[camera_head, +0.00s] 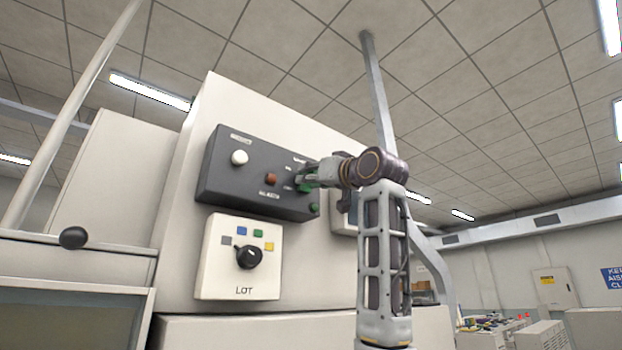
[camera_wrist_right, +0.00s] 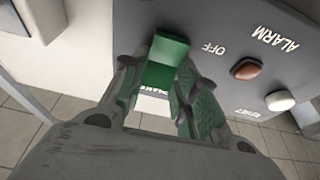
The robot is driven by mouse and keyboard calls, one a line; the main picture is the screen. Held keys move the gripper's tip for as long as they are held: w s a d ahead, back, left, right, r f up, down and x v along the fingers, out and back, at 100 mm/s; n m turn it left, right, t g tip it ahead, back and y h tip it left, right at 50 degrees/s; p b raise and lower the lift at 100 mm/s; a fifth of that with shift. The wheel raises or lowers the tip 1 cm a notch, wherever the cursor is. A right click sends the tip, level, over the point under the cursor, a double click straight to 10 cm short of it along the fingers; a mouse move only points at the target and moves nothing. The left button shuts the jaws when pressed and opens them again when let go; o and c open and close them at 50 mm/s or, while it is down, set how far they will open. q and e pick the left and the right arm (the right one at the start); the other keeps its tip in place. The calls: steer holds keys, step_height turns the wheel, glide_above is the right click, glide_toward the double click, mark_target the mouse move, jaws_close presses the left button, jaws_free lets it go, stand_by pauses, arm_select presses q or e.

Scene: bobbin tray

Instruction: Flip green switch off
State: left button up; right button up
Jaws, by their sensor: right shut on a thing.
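The green switch (camera_head: 304,187) is on the dark grey control panel (camera_head: 225,182), largely covered by my right gripper (camera_head: 310,176) in the head view. In the right wrist view the green switch (camera_wrist_right: 166,62) stands out between the two fingers of my right gripper (camera_wrist_right: 160,84). The fingers are closed around it, one on each side. A label with partly hidden lettering (camera_wrist_right: 153,90) shows beyond it between the fingers. The word OFF (camera_wrist_right: 213,48) is printed on the panel beside it. My left gripper is in neither view.
A red button (camera_head: 271,179) and a white button (camera_head: 239,157) sit left of the switch. A small green piece (camera_head: 314,208) is at the panel's lower right. Below is a white LOT plate (camera_head: 215,270) with a black knob (camera_head: 249,257). A pale pole (camera_head: 379,95) rises behind my arm.

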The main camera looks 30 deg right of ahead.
steer(key=o, duration=1)
steer(key=shift+s, duration=0.25)
steer(key=shift+v, duration=5.85)
steer(key=shift+d, duration=0.1)
